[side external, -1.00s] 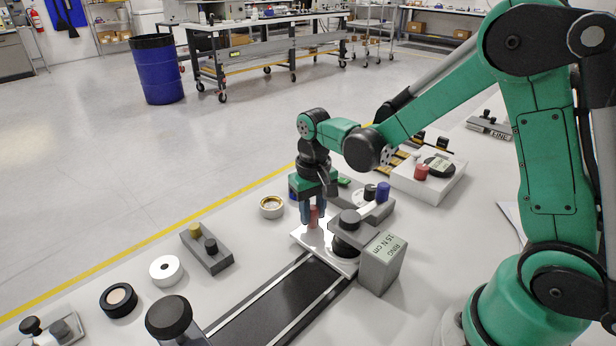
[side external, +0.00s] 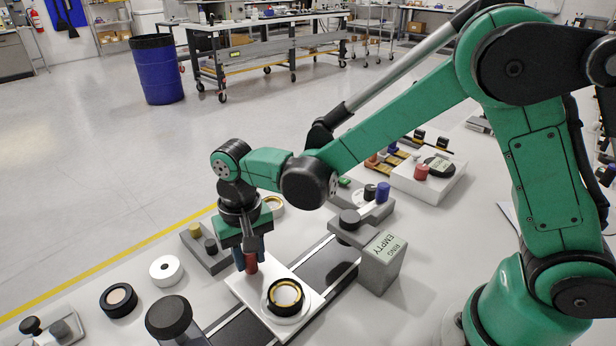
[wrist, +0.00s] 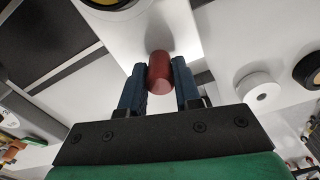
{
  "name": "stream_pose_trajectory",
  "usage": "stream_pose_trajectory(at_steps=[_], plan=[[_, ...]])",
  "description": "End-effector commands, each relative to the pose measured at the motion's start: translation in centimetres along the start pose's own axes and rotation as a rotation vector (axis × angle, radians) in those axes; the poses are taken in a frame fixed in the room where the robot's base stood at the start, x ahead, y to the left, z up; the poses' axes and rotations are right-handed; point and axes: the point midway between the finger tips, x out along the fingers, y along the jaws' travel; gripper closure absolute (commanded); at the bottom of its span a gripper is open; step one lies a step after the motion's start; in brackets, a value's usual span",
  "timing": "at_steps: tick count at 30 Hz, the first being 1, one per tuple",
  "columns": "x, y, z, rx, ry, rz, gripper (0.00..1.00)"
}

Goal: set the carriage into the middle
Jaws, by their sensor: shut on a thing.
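The carriage (side external: 246,287) is a white plate straddling the dark two-railed track (side external: 322,262). It carries a round seat with a black, gold-lined ring (side external: 285,296) and an upright red post (side external: 251,264). My gripper (side external: 250,257) is shut on the red post, its blue fingers on either side. In the wrist view, the post (wrist: 159,72) sits between the fingers of my gripper (wrist: 159,88), with the white carriage plate (wrist: 160,25) beyond. The carriage stands between the grey ring station (side external: 375,250) and the black-topped station (side external: 168,318) at the front.
The ring station's sign reads "RING EMPTY". Left of the track are a grey block with two knobs (side external: 207,250), a white disc (side external: 166,269) and a black round part (side external: 118,299). A white box with a red knob (side external: 430,178) stands behind. Bare track shows on both sides of the carriage.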

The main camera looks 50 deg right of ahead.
Motion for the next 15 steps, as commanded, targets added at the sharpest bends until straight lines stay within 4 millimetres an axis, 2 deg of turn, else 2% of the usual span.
stream_pose_trajectory(at_steps=[5, 6, 8, 9, 15], plan=[[0.00, 0.04, -0.13, 0.001, 0.005, -0.001, 1.00], [0.00, 0.04, -0.13, 0.001, 0.005, -0.001, 0.61], [0.00, 0.05, -0.12, 0.001, 0.005, -0.001, 0.44], [0.00, 0.06, -0.11, 0.001, 0.004, -0.001, 0.40], [0.00, 0.08, -0.07, 0.001, 0.002, 0.000, 0.40]])
